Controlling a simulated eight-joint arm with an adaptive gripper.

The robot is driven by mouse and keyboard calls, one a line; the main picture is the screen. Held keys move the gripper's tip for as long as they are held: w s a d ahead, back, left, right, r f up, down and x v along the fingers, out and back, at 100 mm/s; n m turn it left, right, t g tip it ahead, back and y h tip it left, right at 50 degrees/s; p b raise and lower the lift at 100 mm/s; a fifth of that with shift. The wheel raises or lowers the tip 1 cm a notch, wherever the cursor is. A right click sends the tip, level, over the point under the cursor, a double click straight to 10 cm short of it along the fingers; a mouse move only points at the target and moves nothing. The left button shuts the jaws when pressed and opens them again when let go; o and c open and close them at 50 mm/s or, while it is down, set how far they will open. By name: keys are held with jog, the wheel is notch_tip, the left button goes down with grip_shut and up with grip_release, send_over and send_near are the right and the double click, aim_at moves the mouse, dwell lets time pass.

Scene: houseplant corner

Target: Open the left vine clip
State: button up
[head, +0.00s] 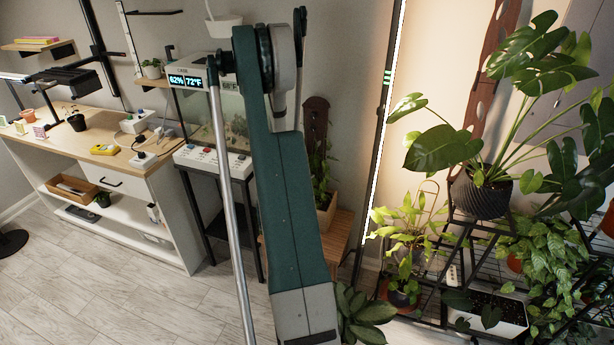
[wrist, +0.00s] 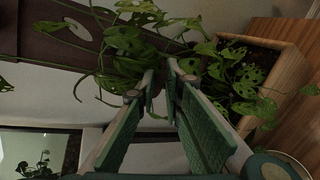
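In the wrist view my gripper (wrist: 162,72) points at the leaves of a vine with holed leaves (wrist: 130,40). Its two green-padded fingers look partly apart, with a narrow gap at the tips and nothing clearly held. The vine climbs a dark slotted board (wrist: 60,50) from a wooden planter (wrist: 288,80). I cannot make out a vine clip; leaves cover much of the board near the fingertips. In the head view the board (head: 316,115) and planter (head: 327,215) stand just right of my arm. My gripper is not visible there.
A wooden stand (head: 340,238) carries the planter. A lit vertical lamp (head: 386,120) and a black plant rack (head: 470,250) stand to the right. A glass tank (head: 212,120) and a workbench (head: 75,145) are to the left. Open floor (head: 110,300) lies at front left.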

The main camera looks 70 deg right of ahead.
jog(key=shift+x, duration=0.85)
grip_shut()
jog(key=shift+w+a, duration=0.15)
jog(key=shift+w+a+m+g+y, duration=0.2)
jog(key=shift+w+m+g+y, duration=0.3)
jog(key=shift+w+m+g, duration=0.75)
jog(key=shift+w+a+m+g+y, duration=0.25)
jog(key=shift+w+m+g+y, duration=0.25)
jog(key=shift+w+m+g, duration=0.6)
jog(key=shift+s+g, duration=0.1)
jog(key=shift+g, duration=0.25)
